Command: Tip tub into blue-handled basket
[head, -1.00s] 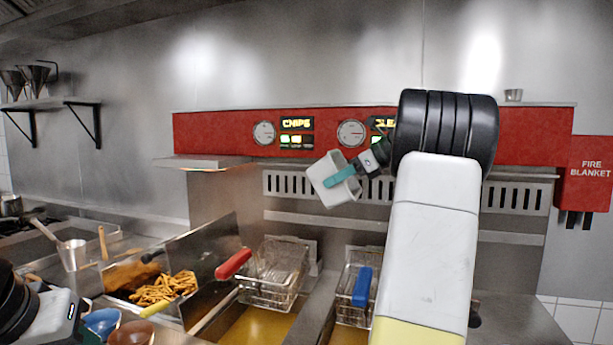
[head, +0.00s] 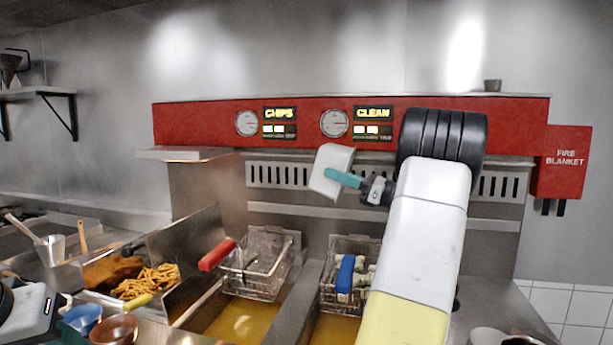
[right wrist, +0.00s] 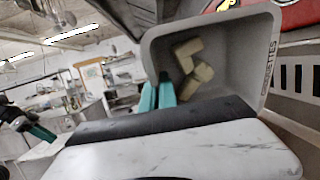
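The white-grey tub (head: 333,170) is held in the air above and behind the blue-handled basket (head: 338,300), strongly tilted. My right gripper (head: 345,179) is shut on the tub's wall with its teal fingers. In the right wrist view the fingers (right wrist: 157,94) grip the rim, and a few pale croquette pieces (right wrist: 192,66) are inside the tub (right wrist: 236,60). Several pale pieces (head: 361,277) lie in the wire basket, whose blue handle (head: 345,274) points toward me. My left gripper (head: 68,328) is at the lower left, partly cut off; its opening is unclear.
A red-handled basket (head: 257,270) hangs to the left over yellow oil. Further left are chips (head: 147,281) in a metal bay, a blue bowl (head: 82,318) and a brown bowl (head: 114,329). The red control panel (head: 300,122) runs behind the tub.

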